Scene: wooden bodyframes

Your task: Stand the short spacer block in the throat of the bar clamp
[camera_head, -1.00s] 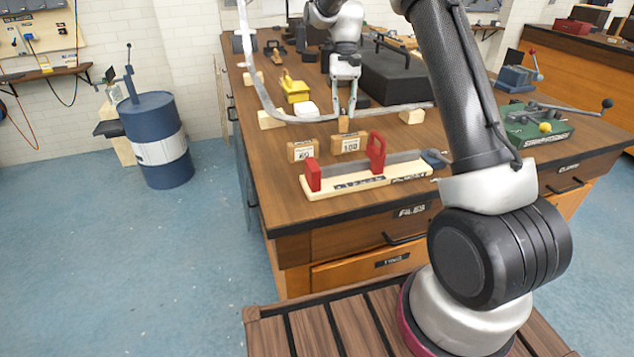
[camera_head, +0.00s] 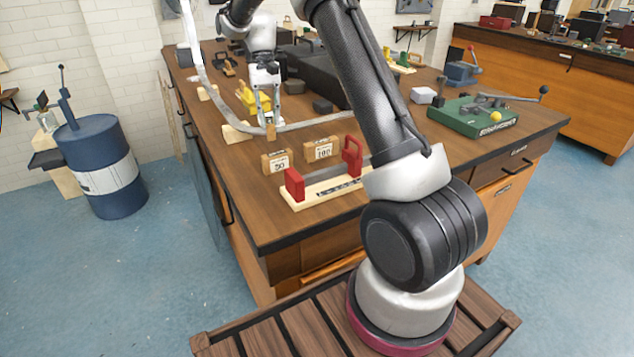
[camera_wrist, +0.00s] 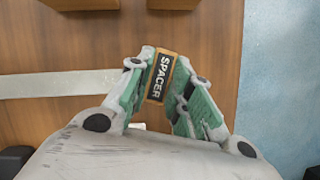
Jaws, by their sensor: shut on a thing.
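The spacer block (camera_wrist: 160,77) is a small wooden block with a black label reading SPACER in the wrist view. My gripper (camera_wrist: 160,85) is shut on it, one finger on each side. In the head view the gripper (camera_head: 266,120) points down and the block (camera_head: 271,131) shows at its fingertips, behind the "50" block; whether it touches the bench is unclear. The bar clamp (camera_head: 312,199) has a pale base and two red jaws, with an open throat between them, near the bench's front edge. My arm hides its right end.
Wooden blocks marked "50" (camera_head: 276,164) and "100" (camera_head: 321,151) stand just behind the clamp. A green fixture (camera_head: 475,116) stands right. The bench's left edge is close.

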